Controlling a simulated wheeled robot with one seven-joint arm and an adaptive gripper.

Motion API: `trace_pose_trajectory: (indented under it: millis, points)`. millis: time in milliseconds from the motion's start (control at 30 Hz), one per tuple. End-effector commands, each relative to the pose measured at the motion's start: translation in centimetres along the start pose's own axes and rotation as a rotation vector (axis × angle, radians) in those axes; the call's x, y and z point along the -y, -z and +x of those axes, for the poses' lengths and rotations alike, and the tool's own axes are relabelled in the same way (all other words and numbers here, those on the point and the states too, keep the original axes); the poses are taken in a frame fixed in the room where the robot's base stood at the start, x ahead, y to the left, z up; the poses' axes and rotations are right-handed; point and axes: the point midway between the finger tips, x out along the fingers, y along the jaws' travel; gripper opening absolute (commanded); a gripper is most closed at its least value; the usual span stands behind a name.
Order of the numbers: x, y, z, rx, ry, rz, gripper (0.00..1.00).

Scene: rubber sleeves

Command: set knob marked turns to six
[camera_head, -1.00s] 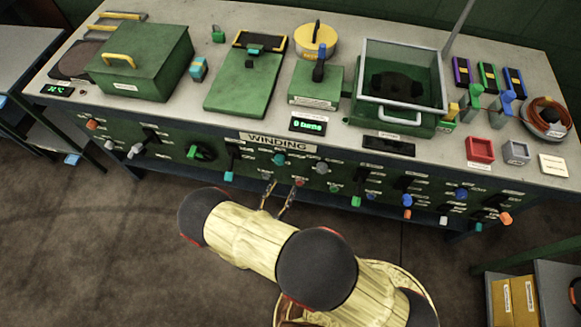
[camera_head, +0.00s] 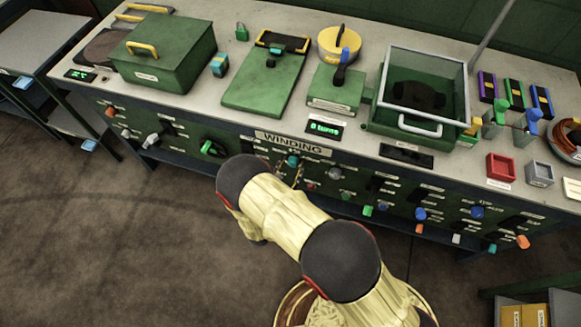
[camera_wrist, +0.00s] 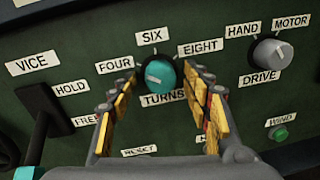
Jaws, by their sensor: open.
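The turns knob (camera_wrist: 160,74) is a round teal knob on a black base in the wrist view. Its labels FOUR, SIX and EIGHT run around its top, with TURNS below. Its pointer direction is hard to make out. It also shows in the head view (camera_head: 293,160) under the WINDING sign. My gripper (camera_wrist: 162,92) is open, with one yellow-padded finger on each side of the knob in the picture. I cannot tell whether the fingers reach around it or touch it. In the head view my gripper (camera_head: 289,174) is at the panel, partly hidden by my arm.
The grey drive knob (camera_wrist: 268,52) is to the right, with the green wind button (camera_wrist: 280,133) below it. The black vice lever (camera_wrist: 42,112) is at the left. A green display (camera_head: 323,127) on the bench reads a turns count, too small to read surely.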

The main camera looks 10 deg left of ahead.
Motion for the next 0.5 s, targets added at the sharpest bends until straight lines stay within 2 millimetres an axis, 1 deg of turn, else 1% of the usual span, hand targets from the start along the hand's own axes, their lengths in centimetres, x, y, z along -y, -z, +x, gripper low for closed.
trace_pose_trajectory:
  millis: [200, 500]
  points:
    - [-0.02, -0.02, 0.0, 0.0, 0.0, 0.0, 0.48]
    - [-0.02, -0.02, -0.01, 0.0, 0.0, 0.0, 0.31]
